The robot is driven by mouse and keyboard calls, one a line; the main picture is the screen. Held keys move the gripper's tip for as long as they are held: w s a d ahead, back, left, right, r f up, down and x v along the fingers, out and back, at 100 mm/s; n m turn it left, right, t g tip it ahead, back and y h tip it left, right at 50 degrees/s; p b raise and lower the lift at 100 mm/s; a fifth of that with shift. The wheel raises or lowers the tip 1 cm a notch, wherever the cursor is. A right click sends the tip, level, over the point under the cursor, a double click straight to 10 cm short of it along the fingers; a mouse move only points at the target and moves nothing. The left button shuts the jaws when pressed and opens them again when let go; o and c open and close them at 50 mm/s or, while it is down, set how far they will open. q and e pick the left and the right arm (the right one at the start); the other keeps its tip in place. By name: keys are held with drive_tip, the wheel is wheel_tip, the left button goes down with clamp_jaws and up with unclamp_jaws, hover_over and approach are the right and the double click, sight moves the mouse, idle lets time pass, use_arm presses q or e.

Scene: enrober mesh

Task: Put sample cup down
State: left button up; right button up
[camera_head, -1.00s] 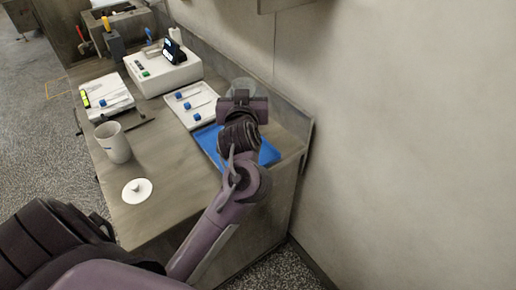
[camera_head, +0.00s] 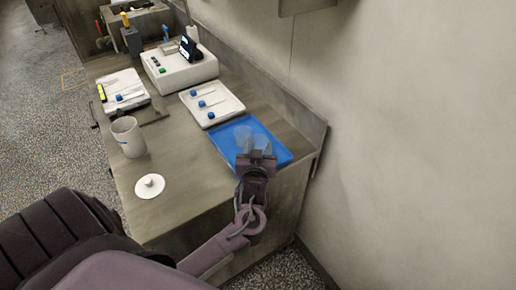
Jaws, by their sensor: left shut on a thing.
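My left gripper (camera_head: 257,157) is over the near edge of the blue tray (camera_head: 278,152), with its jaws pointing away from me. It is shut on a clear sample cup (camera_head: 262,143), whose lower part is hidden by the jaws. I cannot tell whether this cup touches the tray. A second clear cup shape (camera_head: 243,137) shows just to its left, over the tray. My right gripper is not in view.
White trays with blue-capped items (camera_head: 211,103) and a white instrument (camera_head: 180,70) stand behind. A wall rises at the right. The bench front is clear.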

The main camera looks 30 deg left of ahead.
use_arm(q)
drive_tip(key=shift+f, duration=0.35)
drive_tip(key=shift+f+b, duration=0.3)
drive_tip(key=shift+f, duration=0.2)
drive_tip(key=shift+s, duration=0.1)
